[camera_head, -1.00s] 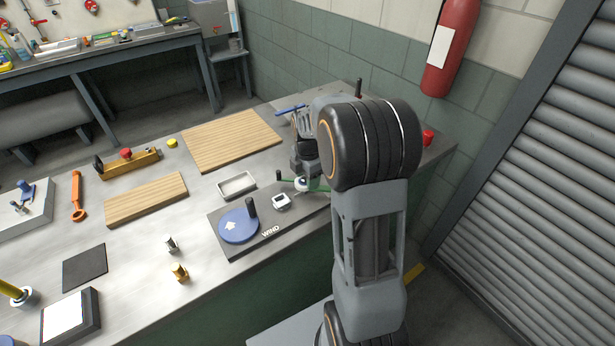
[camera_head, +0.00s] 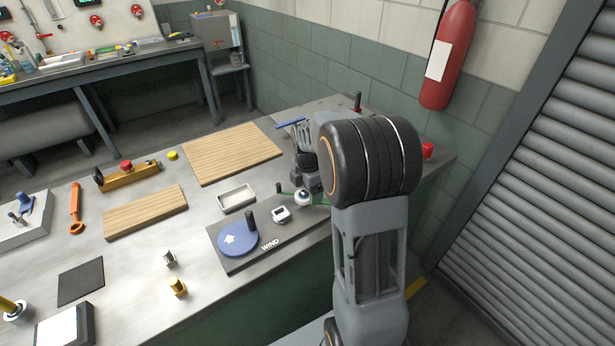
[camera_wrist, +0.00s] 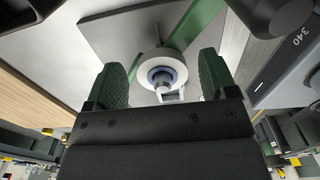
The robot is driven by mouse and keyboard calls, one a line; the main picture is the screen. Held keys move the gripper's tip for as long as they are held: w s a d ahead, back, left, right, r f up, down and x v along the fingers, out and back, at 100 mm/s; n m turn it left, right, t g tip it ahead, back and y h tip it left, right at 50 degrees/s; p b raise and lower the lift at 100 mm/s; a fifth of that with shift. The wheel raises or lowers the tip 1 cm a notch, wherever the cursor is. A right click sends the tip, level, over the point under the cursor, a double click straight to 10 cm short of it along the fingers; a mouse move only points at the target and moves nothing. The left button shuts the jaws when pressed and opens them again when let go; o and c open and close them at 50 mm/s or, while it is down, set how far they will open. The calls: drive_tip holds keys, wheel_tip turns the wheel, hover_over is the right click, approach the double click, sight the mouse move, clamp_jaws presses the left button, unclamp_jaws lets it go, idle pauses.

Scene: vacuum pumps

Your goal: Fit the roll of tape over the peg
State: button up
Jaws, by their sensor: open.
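The roll of tape (camera_wrist: 146,62) is a white ring with a blue inner ring. In the wrist view it lies between my spread fingers. The grey tip of the peg (camera_wrist: 162,88) shows inside its hole, so the roll sits around the peg. In the head view the roll (camera_head: 303,198) is a small white round shape at the right end of the dark board. My gripper (camera_wrist: 163,78) is open, with a green finger on each side of the roll and a visible gap on both sides. How far down the roll sits is hard to tell.
The dark board (camera_head: 236,264) marked WIND carries a blue disc (camera_head: 232,245) with a black handle and a small white device (camera_head: 281,214). A metal tray (camera_head: 237,198) and wooden boards (camera_head: 232,153) lie behind. Two small fittings (camera_head: 177,287) stand in front, left.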

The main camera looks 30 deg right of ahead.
wheel_tip(320, 180, up, 13)
idle(0.4)
drive_tip(key=shift+r, duration=0.1)
idle(0.8)
drive_tip(key=s+a+f+m+t, duration=0.2)
drive_tip(key=s+a+m, duration=0.3)
drive_tip(key=s+m, duration=0.3)
drive_tip(key=s+a+f+m+t, duration=0.2)
drive_tip(key=s+a+m, duration=0.3)
drive_tip(key=s+m, duration=0.3)
drive_tip(key=m, duration=0.3)
drive_tip(key=shift+a+f, duration=0.25)
drive_tip(key=shift+a, duration=0.05)
